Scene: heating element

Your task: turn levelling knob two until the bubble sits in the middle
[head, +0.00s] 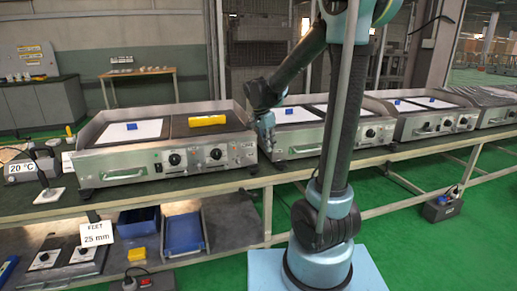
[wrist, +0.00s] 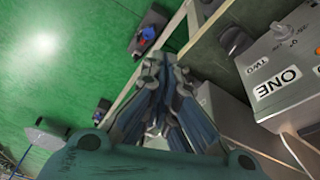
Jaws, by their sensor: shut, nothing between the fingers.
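My gripper (head: 269,148) is at the gap between the nearest griddle (head: 125,172) and the second one. It is shut and empty in the wrist view (wrist: 163,68), pointing along the bench edge. A dark round knob (wrist: 235,40) lies to the right of the fingertips there, apart from them, beside a steel panel with a TWO label (wrist: 257,64) and a ONE label (wrist: 277,84). I cannot tell whether it is levelling knob two. A yellow bar (head: 207,121) lies on the nearest griddle's dark plate. No bubble can be made out.
More griddles (head: 425,118) stand along the bench to the right. A FEET 25 mm sign (head: 97,234) and blue trays (head: 183,233) are on the lower shelf. A 20 °C display (head: 22,169) stands at the left.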

